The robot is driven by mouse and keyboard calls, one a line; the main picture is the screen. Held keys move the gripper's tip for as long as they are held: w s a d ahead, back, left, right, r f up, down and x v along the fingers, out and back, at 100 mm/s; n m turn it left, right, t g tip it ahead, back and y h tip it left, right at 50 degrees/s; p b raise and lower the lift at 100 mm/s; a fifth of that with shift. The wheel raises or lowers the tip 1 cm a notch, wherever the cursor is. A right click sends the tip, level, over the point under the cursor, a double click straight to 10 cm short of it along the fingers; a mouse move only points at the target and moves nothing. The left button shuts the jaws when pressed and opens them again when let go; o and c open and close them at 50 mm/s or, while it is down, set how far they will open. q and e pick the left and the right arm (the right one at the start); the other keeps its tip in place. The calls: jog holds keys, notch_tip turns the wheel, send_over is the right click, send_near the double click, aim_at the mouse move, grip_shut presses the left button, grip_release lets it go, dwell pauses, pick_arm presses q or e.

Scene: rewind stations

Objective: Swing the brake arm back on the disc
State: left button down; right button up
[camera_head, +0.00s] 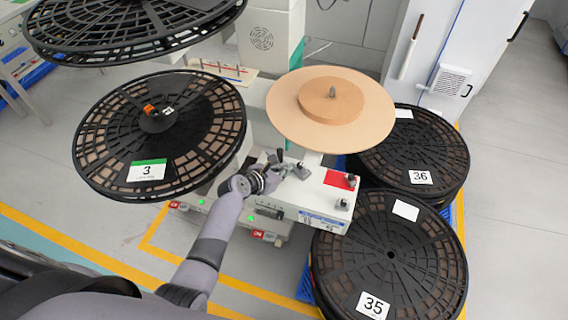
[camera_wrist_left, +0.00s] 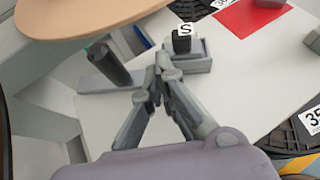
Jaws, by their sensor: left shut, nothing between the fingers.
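The tan disc (camera_head: 368,125) with a raised tan hub (camera_head: 331,101) sits above the back of the white machine; its edge also shows in the left wrist view (camera_wrist_left: 75,22). A flat grey bar (camera_wrist_left: 94,84) with a dark upright cylinder (camera_wrist_left: 108,66) lies on the white top near the disc's edge. It may be the brake arm; I cannot tell for certain. My left gripper (camera_head: 282,167) is shut and empty, its fingertips (camera_wrist_left: 161,66) between this cylinder and a grey block with a black part marked S (camera_wrist_left: 184,45). Contact cannot be told. My right gripper is not in view.
A black reel numbered 3 (camera_head: 118,160) stands left of the machine. Reels numbered 36 (camera_head: 440,150) and 35 (camera_head: 420,265) lie at the right. A red patch (camera_head: 340,180) and small knobs are on the white top (camera_head: 312,190). Another reel overhangs at upper left (camera_head: 110,45).

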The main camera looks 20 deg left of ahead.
pick_arm(q)
jog(key=shift+w+d+r+n+y+p, duration=0.2)
jog(key=shift+w+d+n+y+p, duration=0.15)
jog(key=shift+p, duration=0.2)
jog(key=shift+w+d+f+p, duration=0.1)
jog(key=shift+w+d+p, duration=0.2)
jog(key=shift+w, duration=0.1)
jog(key=shift+w+d+f+p, duration=0.15)
jog(key=shift+w+d, duration=0.2)
jog(key=shift+w, duration=0.25)
jog(key=shift+w+d+r+p, duration=0.15)
jog(key=shift+w+d, duration=0.15)
jog(key=shift+w, duration=0.25)
jog(key=shift+w+f, duration=0.1)
jog(key=shift+w, duration=0.05)
jog(key=v, duration=0.5)
jog(key=shift+s+a, duration=0.1)
jog(key=shift+s, duration=0.25)
jog(key=s+a, duration=0.4)
jog(key=s, duration=0.6)
jog(key=shift+s, duration=0.35)
jog(key=shift+f, duration=0.1)
